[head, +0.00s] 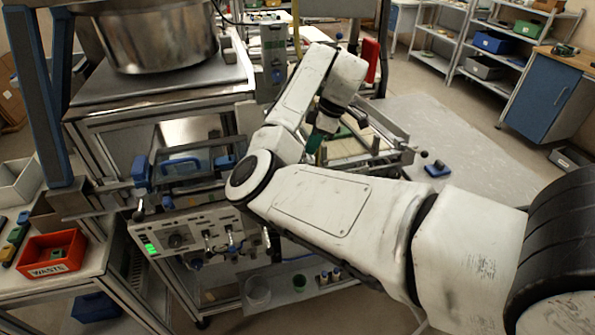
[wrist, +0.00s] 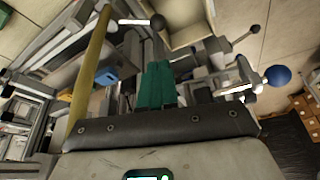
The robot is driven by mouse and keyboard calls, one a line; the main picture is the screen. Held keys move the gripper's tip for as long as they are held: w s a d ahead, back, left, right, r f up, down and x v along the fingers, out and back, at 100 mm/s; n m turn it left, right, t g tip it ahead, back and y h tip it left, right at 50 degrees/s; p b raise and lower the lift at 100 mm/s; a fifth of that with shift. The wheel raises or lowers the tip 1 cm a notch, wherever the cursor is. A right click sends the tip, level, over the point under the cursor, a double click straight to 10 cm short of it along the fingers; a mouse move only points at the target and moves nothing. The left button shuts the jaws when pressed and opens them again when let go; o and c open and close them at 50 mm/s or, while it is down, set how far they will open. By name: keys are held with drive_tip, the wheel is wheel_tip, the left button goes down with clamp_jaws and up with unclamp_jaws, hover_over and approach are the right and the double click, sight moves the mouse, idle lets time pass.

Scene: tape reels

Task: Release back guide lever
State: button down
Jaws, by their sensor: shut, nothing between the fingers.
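My gripper (wrist: 155,86) has green fingers, shut together with nothing between them, low in the middle of the wrist view. In the head view its green fingers (head: 315,143) show partly behind my arm, over the machine. The wrist view shows a lever with a black ball knob (wrist: 157,22) beyond the fingertips, a lever with a dark knob (wrist: 255,30) at upper right, and a lever with a blue ball knob (wrist: 277,76) at right. All are apart from the fingers. I cannot tell which is the back guide lever.
A yellow bar (wrist: 91,70) runs close left of the fingers. A control panel (head: 195,240) with several small levers is on the machine front. A large metal drum (head: 160,38) is at upper left, and a red waste bin (head: 52,255) at left.

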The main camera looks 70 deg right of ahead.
drive_tip(key=shift+f, duration=0.1)
drive_tip(key=x, duration=0.9)
drive_tip(key=shift+f+p, duration=0.4)
drive_tip(key=shift+p, duration=0.05)
drive_tip(key=shift+f, duration=0.1)
